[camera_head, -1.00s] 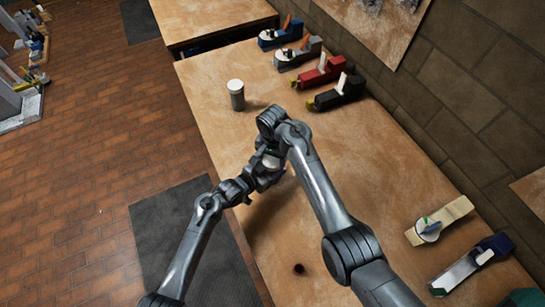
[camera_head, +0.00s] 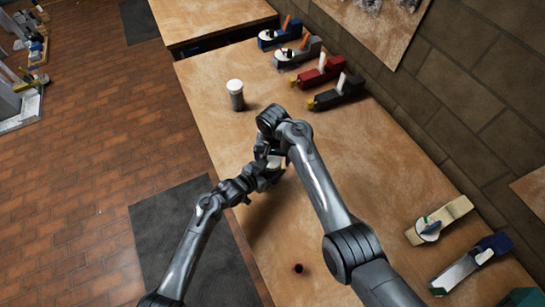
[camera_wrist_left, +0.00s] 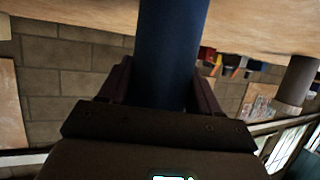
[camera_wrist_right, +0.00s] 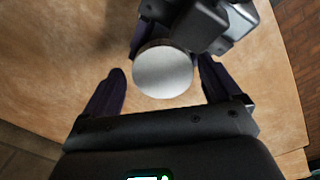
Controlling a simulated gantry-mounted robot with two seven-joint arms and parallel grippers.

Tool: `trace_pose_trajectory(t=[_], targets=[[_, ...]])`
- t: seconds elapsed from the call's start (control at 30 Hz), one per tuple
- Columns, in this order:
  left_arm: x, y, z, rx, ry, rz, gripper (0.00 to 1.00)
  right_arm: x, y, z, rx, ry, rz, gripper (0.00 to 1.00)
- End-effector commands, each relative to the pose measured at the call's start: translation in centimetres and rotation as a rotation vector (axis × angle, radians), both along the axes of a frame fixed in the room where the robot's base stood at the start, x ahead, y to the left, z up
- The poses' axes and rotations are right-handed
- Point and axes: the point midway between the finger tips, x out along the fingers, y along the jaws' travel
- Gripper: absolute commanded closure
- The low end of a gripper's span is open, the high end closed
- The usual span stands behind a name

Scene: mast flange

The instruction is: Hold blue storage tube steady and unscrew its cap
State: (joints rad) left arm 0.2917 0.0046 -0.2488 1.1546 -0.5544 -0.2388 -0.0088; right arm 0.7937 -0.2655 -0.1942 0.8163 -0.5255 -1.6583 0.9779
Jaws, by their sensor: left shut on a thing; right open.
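The blue storage tube (camera_wrist_left: 172,50) stands between my left gripper's fingers (camera_wrist_left: 165,72) in the left wrist view, and that gripper is shut on it. Its round white cap (camera_wrist_right: 163,72) shows from above in the right wrist view. My right gripper (camera_wrist_right: 161,66) is open, with one finger on each side of the cap and visible gaps to both. The tube body is mostly hidden there by my arms.
A grey tube with a white cap (camera_head: 236,95) stands farther back on the wooden table (camera_head: 215,75). Several hand planes, including a red one (camera_head: 320,73), line the wall. The middle right of the table is clear.

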Motion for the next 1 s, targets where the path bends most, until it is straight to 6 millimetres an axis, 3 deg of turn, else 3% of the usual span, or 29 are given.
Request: trace_pose_trajectory(t=[0.2,0.47,0.73,0.87,1.0], targets=[[-0.1,-0.1,-0.1,0.000,0.004,-0.001,1.00,0.0,0.4,2.7,0.004,-0.006,0.006,0.06],[-0.1,-0.1,-0.1,0.000,0.003,0.000,1.00,0.0,0.3,4.5,0.004,-0.003,-0.004,0.11],[-0.1,-0.1,-0.1,0.000,0.003,0.000,1.00,0.0,0.4,7.0,0.005,-0.003,-0.142,0.11],[-0.1,-0.1,-0.1,0.000,0.003,0.000,1.00,0.0,0.3,7.4,0.002,-0.003,-0.186,0.11],[-0.1,-0.1,-0.1,0.000,0.003,0.000,1.00,0.0,0.2,6.4,0.000,-0.003,-0.197,0.11]])
